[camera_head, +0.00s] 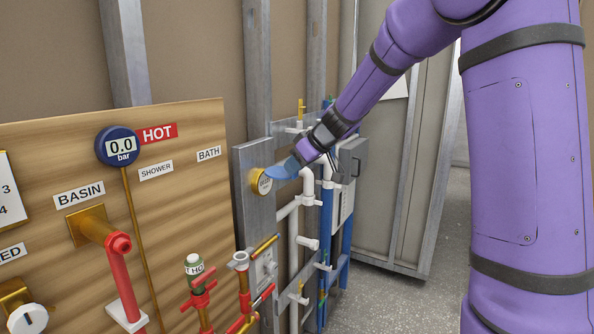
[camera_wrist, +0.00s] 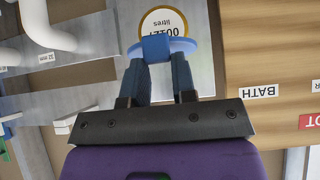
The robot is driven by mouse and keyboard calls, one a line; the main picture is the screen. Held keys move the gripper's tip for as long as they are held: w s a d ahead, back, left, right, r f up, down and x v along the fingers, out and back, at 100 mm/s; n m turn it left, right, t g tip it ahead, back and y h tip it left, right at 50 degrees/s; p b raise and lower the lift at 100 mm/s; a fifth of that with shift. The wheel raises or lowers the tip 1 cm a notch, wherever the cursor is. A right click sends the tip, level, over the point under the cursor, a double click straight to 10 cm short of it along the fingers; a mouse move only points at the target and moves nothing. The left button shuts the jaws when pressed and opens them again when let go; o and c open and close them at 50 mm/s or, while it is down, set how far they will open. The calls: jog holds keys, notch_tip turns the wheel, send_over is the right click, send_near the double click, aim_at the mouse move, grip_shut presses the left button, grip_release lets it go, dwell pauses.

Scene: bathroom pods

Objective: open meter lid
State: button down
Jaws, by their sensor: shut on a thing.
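The meter (camera_head: 262,183) is a round dial with a brass rim on a grey metal panel at the centre of the head view. In the wrist view its white face (camera_wrist: 163,22) shows digits and the word "litres", upside down. The blue lid (camera_head: 283,172) stands out from the dial, leaving much of the face uncovered. In the wrist view the lid (camera_wrist: 190,46) appears nearly edge-on across the lower part of the dial. My gripper (camera_wrist: 166,62) is shut on the lid's blue tab. In the head view my gripper (camera_head: 298,159) is at the lid, its fingertips partly hidden.
A wooden board (camera_head: 190,120) with a blue gauge (camera_head: 118,146), labels and red pipes stands left of the meter. White pipes (camera_head: 307,190) and a blue pipe (camera_head: 325,245) run close to its right. Open floor (camera_head: 400,290) lies further right.

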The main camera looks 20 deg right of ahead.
jog(key=shift+w+a+r+g, duration=0.15)
jog(key=shift+w+a+r, duration=0.05)
jog(key=shift+r, duration=0.3)
jog(key=shift+w+a+r+g, duration=0.15)
jog(key=shift+w+a+r, duration=0.05)
jog(key=shift+r, duration=0.3)
jog(key=shift+w+a+r+g+h, duration=0.15)
jog(key=shift+w+r+g+h, duration=0.1)
jog(key=shift+r+g+h, duration=0.2)
jog(key=shift+w+a+r+g+h, duration=0.2)
jog(key=shift+r+g+h, duration=0.1)
jog(key=shift+g+h, duration=0.25)
jog(key=c, duration=0.9)
grip_release()
jog(key=shift+d+r, duration=0.1)
jog(key=v, duration=1)
jog(key=shift+r, duration=0.35)
